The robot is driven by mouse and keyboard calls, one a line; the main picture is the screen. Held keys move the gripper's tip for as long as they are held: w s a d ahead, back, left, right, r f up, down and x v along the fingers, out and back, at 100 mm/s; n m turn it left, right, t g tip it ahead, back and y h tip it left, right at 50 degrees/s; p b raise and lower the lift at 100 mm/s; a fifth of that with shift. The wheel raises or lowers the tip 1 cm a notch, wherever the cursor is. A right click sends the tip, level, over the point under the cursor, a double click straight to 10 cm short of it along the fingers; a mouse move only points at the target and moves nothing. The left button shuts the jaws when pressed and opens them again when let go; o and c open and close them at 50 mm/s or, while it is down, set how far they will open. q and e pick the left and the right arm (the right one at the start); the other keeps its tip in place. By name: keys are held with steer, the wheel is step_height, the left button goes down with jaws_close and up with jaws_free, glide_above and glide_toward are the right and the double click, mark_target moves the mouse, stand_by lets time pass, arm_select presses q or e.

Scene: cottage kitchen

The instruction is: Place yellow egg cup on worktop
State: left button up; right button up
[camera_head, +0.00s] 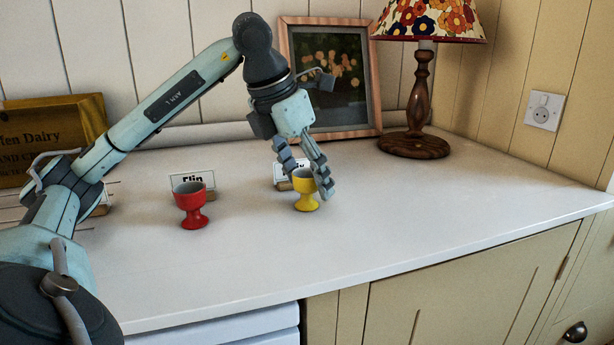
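A yellow egg cup (306,204) stands upright on the white worktop (390,240), right of the middle of the view. My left gripper (308,180) points down at it with its two fingers spread. One finger lies at the cup's left rim and the other in front of its right side. The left gripper is open around the cup; I cannot tell whether the fingers touch it. My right gripper is not in view.
A red egg cup (190,205) stands to the left, before a name card (192,180). Another card (280,172) is partly hidden behind the yellow cup. A framed picture (376,100) and a lamp (416,145) stand behind. The worktop's right side is clear.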

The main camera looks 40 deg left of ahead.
arm_select(q)
steer(key=shift+r, duration=0.2)
steer(key=p+v, duration=0.2)
steer(key=v, duration=0.9)
steer(key=shift+s+r, duration=0.15)
steer(key=shift+r, duration=0.25)
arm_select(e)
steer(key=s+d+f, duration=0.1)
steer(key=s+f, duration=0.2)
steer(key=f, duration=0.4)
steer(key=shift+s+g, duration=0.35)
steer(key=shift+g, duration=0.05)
